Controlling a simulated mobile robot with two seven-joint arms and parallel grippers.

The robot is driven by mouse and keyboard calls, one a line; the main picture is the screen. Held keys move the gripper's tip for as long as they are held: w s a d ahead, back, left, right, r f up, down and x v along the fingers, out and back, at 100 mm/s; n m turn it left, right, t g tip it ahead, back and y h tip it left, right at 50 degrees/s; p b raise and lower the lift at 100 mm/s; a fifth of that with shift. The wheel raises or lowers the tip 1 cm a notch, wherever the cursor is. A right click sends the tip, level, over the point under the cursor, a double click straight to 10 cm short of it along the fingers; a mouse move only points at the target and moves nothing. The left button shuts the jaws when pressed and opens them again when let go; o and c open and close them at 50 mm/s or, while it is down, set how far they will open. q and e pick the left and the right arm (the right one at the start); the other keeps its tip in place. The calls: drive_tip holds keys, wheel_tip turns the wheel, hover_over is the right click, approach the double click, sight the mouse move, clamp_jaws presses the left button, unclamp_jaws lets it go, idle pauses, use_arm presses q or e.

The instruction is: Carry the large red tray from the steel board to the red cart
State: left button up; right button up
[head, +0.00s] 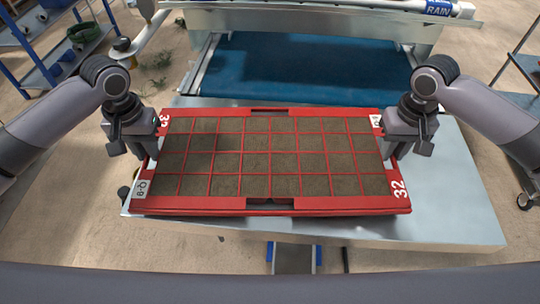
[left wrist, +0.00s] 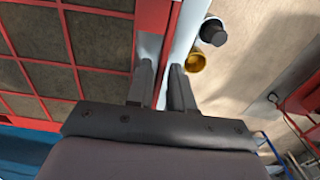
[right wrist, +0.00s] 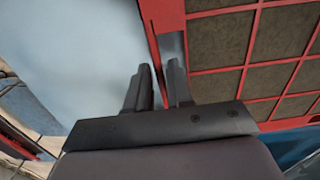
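The large red tray (head: 330,204) has a grid of cells filled with brown soil and white labels at its corners. It is level over the left part of the steel board (head: 455,205); I cannot tell whether it touches the board. My left gripper (head: 146,160) is at the tray's left end, its fingers (left wrist: 163,78) on either side of the red end wall. My right gripper (head: 391,158) is at the right end, its fingers (right wrist: 160,80) close about the thin red wall there. Both look shut on the tray. No red cart is clear in the head view.
A machine with a blue belt (head: 300,70) stands just behind the board. A blue-framed shelf (head: 60,65) with green items is at the far left. Another rack (head: 525,70) is at the right edge. Open floor (head: 60,225) lies at left. A red frame (left wrist: 300,98) shows in the left wrist view.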

use_arm(q)
drive_tip(key=shift+f, duration=0.75)
use_arm(e)
drive_tip(key=shift+f, duration=0.75)
use_arm(q)
clamp_jaws()
use_arm(e)
clamp_jaws()
use_arm(q)
drive_tip(key=shift+r, duration=0.15)
use_arm(e)
drive_tip(key=shift+r, duration=0.2)
